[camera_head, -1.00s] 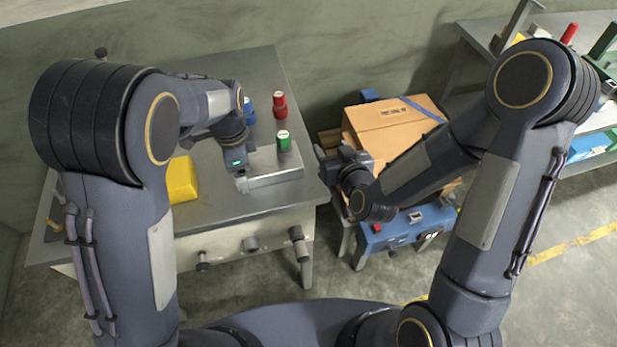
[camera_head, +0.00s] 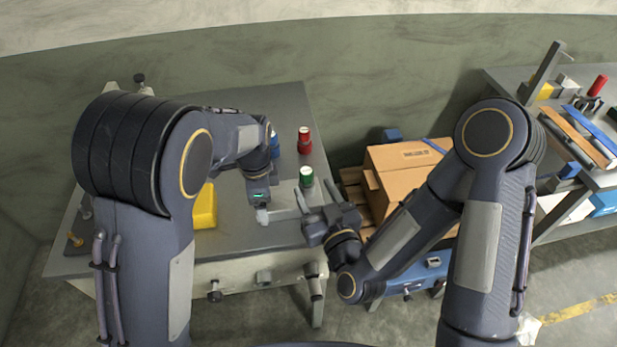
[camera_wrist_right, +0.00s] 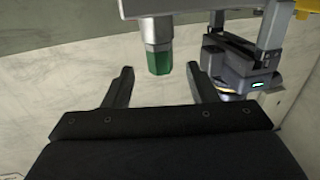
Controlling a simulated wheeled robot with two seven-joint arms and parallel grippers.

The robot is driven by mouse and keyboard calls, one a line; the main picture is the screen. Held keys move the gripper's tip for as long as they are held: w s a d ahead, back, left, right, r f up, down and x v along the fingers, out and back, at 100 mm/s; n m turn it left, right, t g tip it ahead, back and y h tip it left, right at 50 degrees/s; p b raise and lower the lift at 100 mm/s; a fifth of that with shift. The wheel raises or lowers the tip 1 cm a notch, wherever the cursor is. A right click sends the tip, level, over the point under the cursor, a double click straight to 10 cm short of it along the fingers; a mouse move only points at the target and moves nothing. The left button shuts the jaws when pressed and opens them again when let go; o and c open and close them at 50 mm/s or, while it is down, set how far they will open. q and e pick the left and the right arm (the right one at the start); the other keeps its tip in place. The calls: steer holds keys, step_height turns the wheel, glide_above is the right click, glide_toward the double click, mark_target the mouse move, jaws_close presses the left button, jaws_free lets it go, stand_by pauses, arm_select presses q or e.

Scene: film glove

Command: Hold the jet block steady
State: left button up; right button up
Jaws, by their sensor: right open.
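Red (camera_head: 305,140) and blue (camera_head: 274,142) cylinders stand behind the block. A yellow block (camera_head: 204,208) lies left of my left gripper. A cardboard box (camera_head: 397,172) sits beyond the table's right edge. A cluttered bench (camera_head: 520,82) stands at far right.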

mark_target(309, 180)
steer(key=x, duration=0.5)
steer(key=shift+w+a, duration=0.15)
steer(key=shift+w, duration=0.15)
steer(key=shift+c, duration=0.2)
steer(key=c, duration=1)
